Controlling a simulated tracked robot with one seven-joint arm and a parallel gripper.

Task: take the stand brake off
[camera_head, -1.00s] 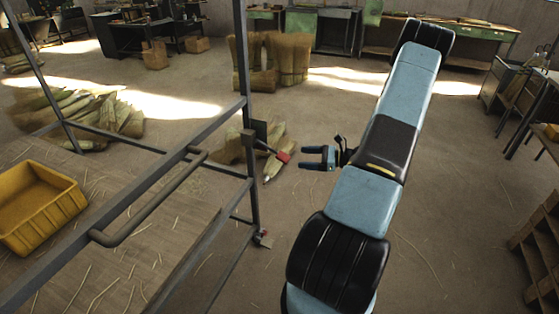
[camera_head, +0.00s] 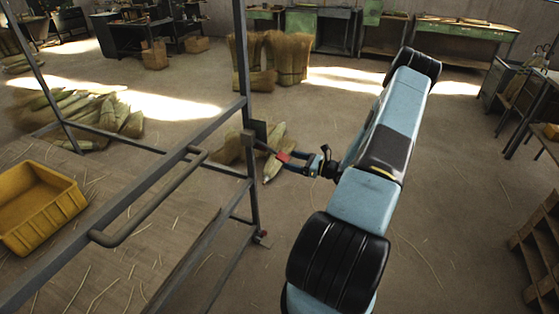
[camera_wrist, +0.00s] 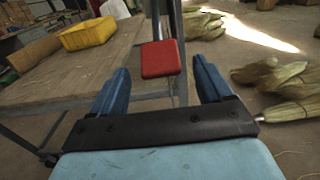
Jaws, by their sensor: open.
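The stand (camera_head: 206,152) is a grey metal frame on the left in the head view. The brake is a lever with a red end (camera_head: 283,157) that sticks out from a dark plate on the stand's near upright. In the wrist view the red pad (camera_wrist: 161,59) shows between the two blue fingers, a little beyond their tips. My gripper (camera_head: 287,162) is open at the red end in the head view. It is not closed on it. Whether a finger touches the red end I cannot tell.
A yellow crate (camera_head: 40,212) sits at the left on the stand's wooden deck, and it also shows in the wrist view (camera_wrist: 88,34). Bundles of straw (camera_head: 268,60) stand behind on the floor. More husks (camera_wrist: 285,80) lie at the right in the wrist view.

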